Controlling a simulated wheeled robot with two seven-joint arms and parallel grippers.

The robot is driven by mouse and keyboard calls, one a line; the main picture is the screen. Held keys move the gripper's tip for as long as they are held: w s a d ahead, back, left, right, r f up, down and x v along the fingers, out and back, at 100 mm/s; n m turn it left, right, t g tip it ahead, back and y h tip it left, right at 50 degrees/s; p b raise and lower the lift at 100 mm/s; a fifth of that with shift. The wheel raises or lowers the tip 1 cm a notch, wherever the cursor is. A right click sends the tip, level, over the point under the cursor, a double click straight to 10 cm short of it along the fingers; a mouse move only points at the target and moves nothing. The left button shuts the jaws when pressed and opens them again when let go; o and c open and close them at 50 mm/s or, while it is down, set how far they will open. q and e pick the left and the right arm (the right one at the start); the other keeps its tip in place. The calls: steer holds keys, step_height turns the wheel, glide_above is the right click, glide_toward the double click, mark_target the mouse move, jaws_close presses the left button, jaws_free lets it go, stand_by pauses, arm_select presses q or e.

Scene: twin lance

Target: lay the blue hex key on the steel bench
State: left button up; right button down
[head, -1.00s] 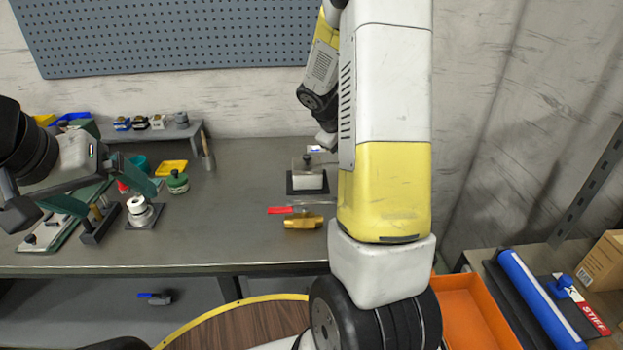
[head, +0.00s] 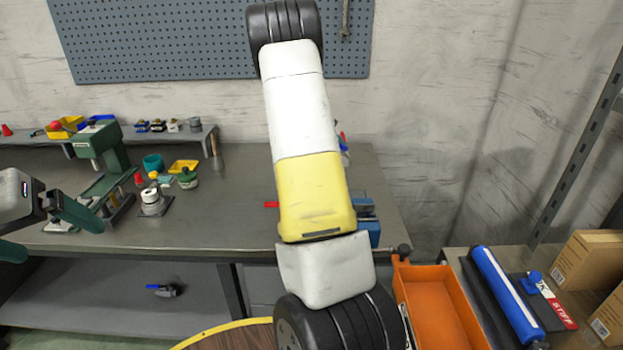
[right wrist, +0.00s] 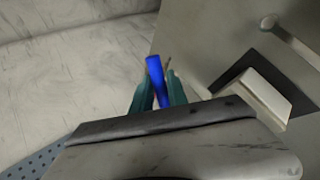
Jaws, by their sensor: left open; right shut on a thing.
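The blue hex key (right wrist: 154,68) shows in the right wrist view as a blue bar with a thin grey piece beside its upper end. My right gripper (right wrist: 158,90) is shut on it between its green fingers. In the head view my right arm hides this gripper and the key. The steel bench (head: 225,215) stretches along the wall in the head view, and its grey top also shows in the right wrist view (right wrist: 195,40). Whether the key touches the bench is not clear. My left gripper (head: 42,232) is open and empty at the left edge, in front of the bench.
A green press (head: 98,150), a white roll on a stand (head: 151,202) and a green jar (head: 187,178) stand on the left of the bench. A blue fixture (head: 367,220) sits at its right end. An orange tray (head: 445,305) lies right. The bench's middle front is clear.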

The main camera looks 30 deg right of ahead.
step_height(320, 180, down, 7)
steer(key=shift+f, duration=0.2)
stand_by(0.4)
steer(key=c, duration=1.5)
jaws_free()
steer(key=shift+o, duration=0.2)
steer(key=v, duration=0.8)
steer(key=shift+r, duration=0.1)
